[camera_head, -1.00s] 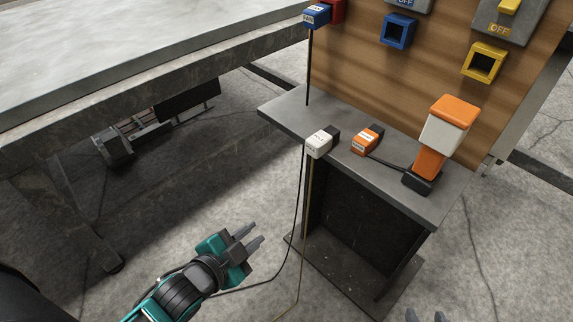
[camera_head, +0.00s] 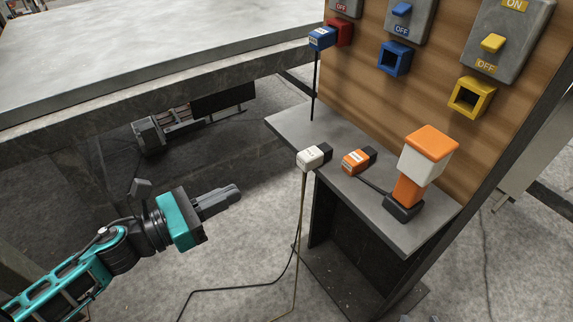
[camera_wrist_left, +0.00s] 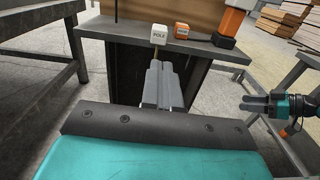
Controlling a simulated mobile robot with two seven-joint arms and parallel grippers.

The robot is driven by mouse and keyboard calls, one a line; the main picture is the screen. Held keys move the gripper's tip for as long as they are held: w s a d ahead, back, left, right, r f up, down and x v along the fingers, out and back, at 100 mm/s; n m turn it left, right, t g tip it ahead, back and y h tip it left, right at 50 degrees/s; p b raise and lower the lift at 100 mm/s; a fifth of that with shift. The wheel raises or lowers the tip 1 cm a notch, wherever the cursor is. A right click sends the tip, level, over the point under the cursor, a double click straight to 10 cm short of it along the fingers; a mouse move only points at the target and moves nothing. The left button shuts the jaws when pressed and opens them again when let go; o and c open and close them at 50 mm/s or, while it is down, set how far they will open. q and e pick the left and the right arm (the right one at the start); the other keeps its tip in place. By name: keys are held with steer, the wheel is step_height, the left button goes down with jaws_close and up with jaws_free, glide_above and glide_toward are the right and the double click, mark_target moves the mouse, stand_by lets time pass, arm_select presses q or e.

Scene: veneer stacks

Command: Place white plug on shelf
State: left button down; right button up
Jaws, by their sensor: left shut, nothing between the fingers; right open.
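The white plug (camera_head: 313,156) with a dark end lies at the left front edge of the grey shelf (camera_head: 285,122), its cord hanging down over the edge. It also shows in the left wrist view (camera_wrist_left: 159,35), beyond my fingertips. My left gripper (camera_head: 236,192) is shut and empty, in front of and to the left of the shelf, apart from the plug. Its fingers show in the left wrist view (camera_wrist_left: 160,70). My right gripper (camera_wrist_left: 256,103) shows at the right of the left wrist view, open and empty, away from the plug.
An orange plug (camera_head: 357,161) lies beside the white one, near an orange and white device (camera_head: 425,155). A blue plug (camera_head: 320,38) sits in the red socket on the wooden panel (camera_head: 360,100). Blue (camera_head: 394,59) and yellow sockets (camera_head: 470,97) are empty. A large table (camera_head: 150,85) stands left.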

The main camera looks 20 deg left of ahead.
arm_select(q)
steer(key=p, duration=0.3)
glide_toward(319, 151)
steer(key=w, duration=0.1)
steer(key=w+d, duration=0.1)
steer(key=shift+w+d+f, duration=0.1)
steer(key=shift+w+f, duration=0.15)
steer(key=shift+f, duration=0.15)
steer(key=shift+b, duration=0.3)
arm_select(e)
step_height(319, 151, up, 2)
steer(key=shift+s+a+r, duration=0.1)
steer(key=shift+a+r, duration=0.05)
steer(key=shift+r, duration=0.05)
arm_select(q)
steer(key=shift+w+d, duration=0.2)
steer(key=shift+w, duration=0.1)
steer(key=b+x, duration=0.1)
steer(key=x, duration=0.5)
steer(key=shift+w+d+f, duration=0.1)
steer(key=shift+w+d, duration=0.1)
steer(key=shift+w, duration=0.1)
arm_select(e)
steer(key=shift+w+d+f, duration=0.5)
steer(key=shift+w+d, duration=0.2)
steer(key=shift+w, duration=0.1)
arm_select(q)
steer(key=shift+a, duration=0.15)
arm_select(e)
steer(key=shift+f, duration=0.1)
